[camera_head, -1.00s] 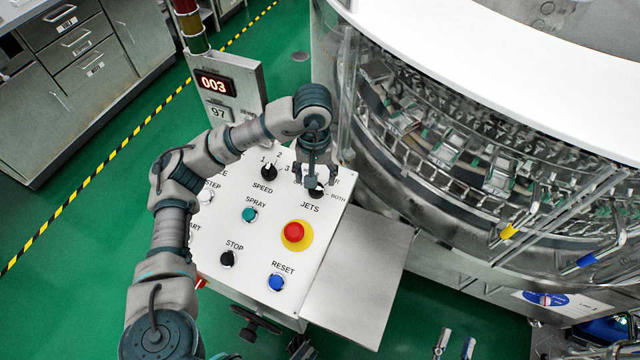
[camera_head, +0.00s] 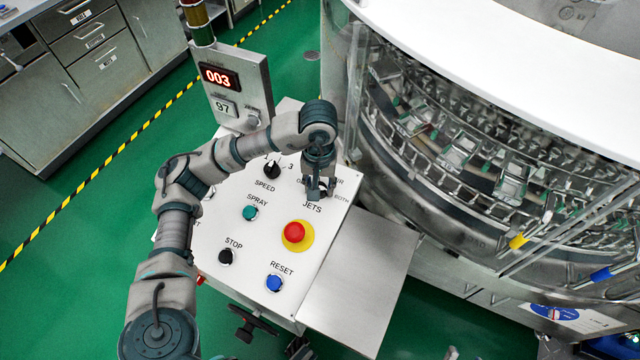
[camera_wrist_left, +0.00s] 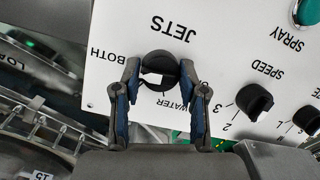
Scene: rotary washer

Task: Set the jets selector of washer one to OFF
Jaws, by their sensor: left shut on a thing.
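The white panel (camera_head: 235,250) of the washer carries the black round JETS selector (camera_wrist_left: 158,60), seen upside down in the left wrist view. BOTH is printed to its left and WATER below it. My left gripper (camera_head: 317,192) comes down on the selector in the head view and mostly hides it. In the left wrist view the two fingers of my left gripper (camera_wrist_left: 160,76) are closed on opposite sides of the selector. Which label its pointer marks I cannot tell.
The black SPEED knob (camera_head: 272,170), green SPRAY button (camera_head: 250,213), red emergency button (camera_head: 295,232), black STOP button (camera_head: 226,257) and blue RESET button (camera_head: 274,283) are nearby. The round washer machine (camera_head: 450,150) stands to the right. A bare metal shelf (camera_head: 365,285) adjoins the panel.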

